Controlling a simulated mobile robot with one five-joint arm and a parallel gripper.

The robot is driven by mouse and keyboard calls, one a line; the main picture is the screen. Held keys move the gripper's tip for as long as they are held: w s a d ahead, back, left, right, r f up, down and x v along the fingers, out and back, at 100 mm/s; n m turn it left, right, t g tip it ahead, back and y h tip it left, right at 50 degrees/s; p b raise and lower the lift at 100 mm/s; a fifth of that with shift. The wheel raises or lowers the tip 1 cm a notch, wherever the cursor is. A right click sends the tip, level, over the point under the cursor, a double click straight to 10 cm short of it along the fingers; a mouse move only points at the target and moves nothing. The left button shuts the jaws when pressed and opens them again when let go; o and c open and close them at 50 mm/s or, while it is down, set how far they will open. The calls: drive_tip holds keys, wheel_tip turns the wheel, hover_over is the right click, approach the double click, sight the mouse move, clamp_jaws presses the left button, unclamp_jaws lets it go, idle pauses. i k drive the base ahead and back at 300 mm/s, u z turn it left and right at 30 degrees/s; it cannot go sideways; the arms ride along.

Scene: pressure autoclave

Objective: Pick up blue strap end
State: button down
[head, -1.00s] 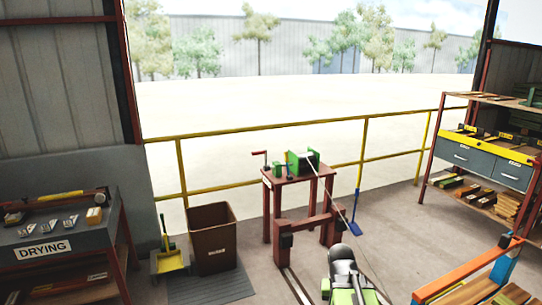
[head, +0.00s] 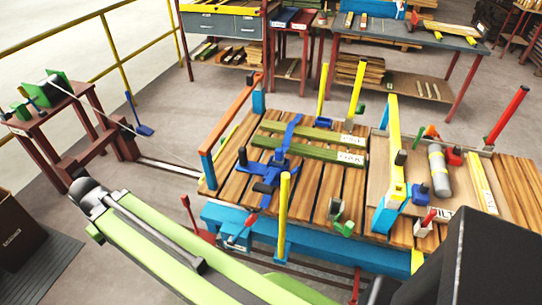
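A blue strap (head: 289,136) lies over two green boards on the slatted wooden deck of a blue-framed cart, in the middle of the head view. Its upper end (head: 297,118) rests at the far edge of the boards. Its lower part runs into a blue and dark cross-shaped piece (head: 268,172) on the deck, where a second end cannot be told apart. The boards carry white labels, one reading OAK. My green arm reaches in from the bottom at the left of the cart.
Yellow posts (head: 284,210) and an orange rail (head: 232,118) rise around the deck (head: 325,205). A grey cylinder (head: 439,170) lies on a tray at right. A winch stand (head: 45,120) at left has a cable running towards the cart.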

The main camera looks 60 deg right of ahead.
sight(278, 159)
drive_tip(key=k, duration=0.85)
drive_tip(key=u, duration=0.4)
drive_tip(key=i, duration=0.95)
drive_tip(key=z, duration=5.65)
drive_tip(key=i, duration=0.1)
drive_tip(key=u, duration=3.3)
drive_tip(key=i, duration=0.6)
drive_tip(key=z, duration=0.2)
drive_tip(key=k, duration=0.6)
drive_tip(key=u, duration=0.1)
